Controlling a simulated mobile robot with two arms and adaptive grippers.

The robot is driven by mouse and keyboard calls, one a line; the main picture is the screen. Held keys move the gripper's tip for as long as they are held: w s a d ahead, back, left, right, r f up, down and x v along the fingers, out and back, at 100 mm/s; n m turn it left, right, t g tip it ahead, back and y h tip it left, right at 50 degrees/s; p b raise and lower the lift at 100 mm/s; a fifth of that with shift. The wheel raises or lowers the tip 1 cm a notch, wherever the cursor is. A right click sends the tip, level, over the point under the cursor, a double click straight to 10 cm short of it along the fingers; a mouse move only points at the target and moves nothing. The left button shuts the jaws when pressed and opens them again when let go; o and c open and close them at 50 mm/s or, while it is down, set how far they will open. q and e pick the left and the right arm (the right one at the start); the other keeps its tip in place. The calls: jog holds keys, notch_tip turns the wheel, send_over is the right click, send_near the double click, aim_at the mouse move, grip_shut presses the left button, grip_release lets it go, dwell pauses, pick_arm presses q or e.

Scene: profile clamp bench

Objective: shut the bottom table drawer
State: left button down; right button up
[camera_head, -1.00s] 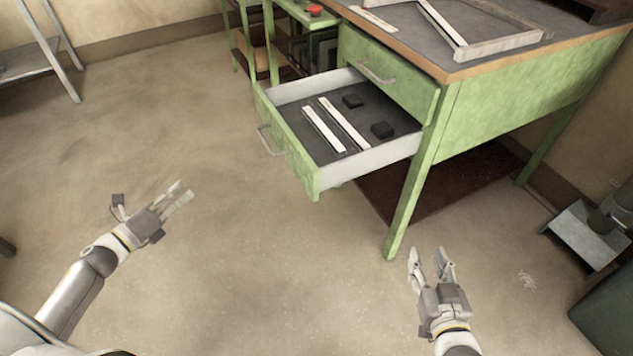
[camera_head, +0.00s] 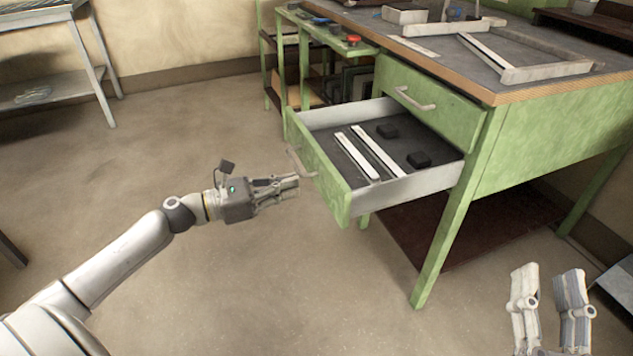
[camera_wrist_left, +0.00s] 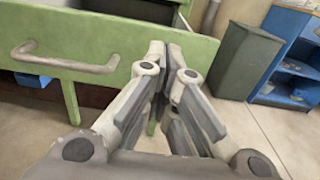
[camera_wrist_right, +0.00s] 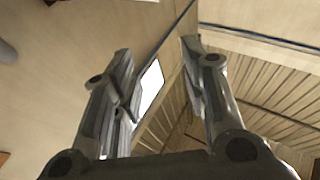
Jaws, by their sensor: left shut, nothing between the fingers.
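The bottom table drawer (camera_head: 326,176) is pulled out from the green table, under a shut upper drawer (camera_head: 440,105). Its green front and bar handle (camera_head: 299,162) face left. Inside lie two pale strips and two black blocks. My left gripper (camera_head: 297,182) is shut and empty, its fingertips close to the drawer front just below the handle; I cannot tell whether they touch. In the left wrist view the fingers (camera_wrist_left: 170,50) are over the green front, right of the handle (camera_wrist_left: 65,60). My right gripper (camera_head: 548,275) is open and empty, right of the table leg.
The table top (camera_head: 455,48) carries a pale frame (camera_head: 545,70) and small items. A green side shelf (camera_head: 335,40) stands behind the drawer. A metal rack (camera_head: 60,50) is at the far left. The floor left of the drawer is clear.

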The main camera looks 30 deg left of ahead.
aim_at(328, 176)
pick_arm(q)
jog(key=shift+b+x, duration=0.3)
jog(key=shift+x, duration=2.95)
pick_arm(e)
jog(key=shift+s+r+t+y, duration=0.15)
jog(key=shift+s+r+t, duration=0.3)
jog(key=shift+r, duration=0.3)
jog(key=shift+s+r+t+y, duration=0.15)
jog(key=shift+s+r+t, duration=0.15)
jog(key=shift+r+t, duration=0.35)
pick_arm(q)
jog(key=shift+w, duration=0.1)
